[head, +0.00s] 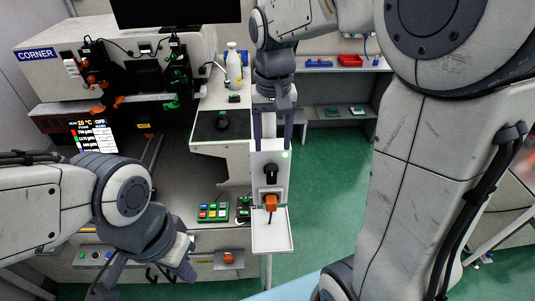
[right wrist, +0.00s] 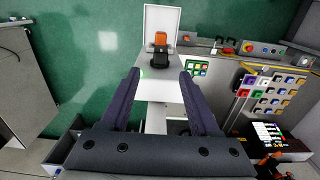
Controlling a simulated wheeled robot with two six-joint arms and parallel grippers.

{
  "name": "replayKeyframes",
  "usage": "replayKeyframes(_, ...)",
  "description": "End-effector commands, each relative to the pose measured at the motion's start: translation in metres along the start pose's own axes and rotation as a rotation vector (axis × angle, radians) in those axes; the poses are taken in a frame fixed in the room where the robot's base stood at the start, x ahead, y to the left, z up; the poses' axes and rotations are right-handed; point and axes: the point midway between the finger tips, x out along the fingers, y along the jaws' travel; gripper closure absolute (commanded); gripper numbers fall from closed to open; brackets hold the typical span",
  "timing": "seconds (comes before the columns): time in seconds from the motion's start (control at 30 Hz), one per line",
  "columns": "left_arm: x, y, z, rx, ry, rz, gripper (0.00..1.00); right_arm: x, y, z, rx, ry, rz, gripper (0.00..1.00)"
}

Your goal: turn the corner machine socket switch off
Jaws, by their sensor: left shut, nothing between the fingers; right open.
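The white socket box (head: 258,167) stands on a post beside the corner machine (head: 45,75). It has a black rotary switch (head: 271,173), a lit green lamp (head: 285,155) and an orange plug (head: 271,202) below the switch. My right gripper (head: 270,143) comes down from above, open, its fingertips at the box's top edge, above the switch. In the right wrist view its two fingers (right wrist: 159,74) are apart with nothing held; the switch (right wrist: 160,57) and plug (right wrist: 161,38) lie beyond the tips. My left gripper (head: 183,265) is at the lower left, shut and empty, partly hidden.
A white bench (head: 215,150) stands just left of the socket box. A panel of coloured buttons (head: 213,211) is left of the plug. Green floor (head: 330,220) is clear to the right. A shelf (head: 345,95) with trays stands behind.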

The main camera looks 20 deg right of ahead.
Motion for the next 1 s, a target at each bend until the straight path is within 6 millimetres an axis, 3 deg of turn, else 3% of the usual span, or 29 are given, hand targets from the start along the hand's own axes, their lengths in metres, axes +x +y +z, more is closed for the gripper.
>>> replayKeyframes(0.5,-0.015,0.001,-0.001,0.003,0.000,0.000,1.00,0.086,-0.001,0.002,-0.005,-0.005,0.001,0.38)
replayKeyframes(0.7,-0.016,0.001,-0.001,0.003,0.000,0.000,1.00,0.099,-0.001,0.001,-0.005,-0.002,0.000,0.38)
replayKeyframes(0.93,-0.016,0.001,-0.001,0.003,0.000,0.000,1.00,0.100,-0.001,0.001,-0.005,0.000,-0.001,0.38)
replayKeyframes(0.97,-0.016,0.001,-0.001,0.003,0.000,0.000,1.00,0.100,-0.001,0.001,-0.005,0.000,-0.001,0.41)
replayKeyframes(1.0,-0.016,0.001,-0.001,0.003,0.000,0.000,1.00,0.100,-0.001,0.001,-0.005,0.000,-0.001,0.57)
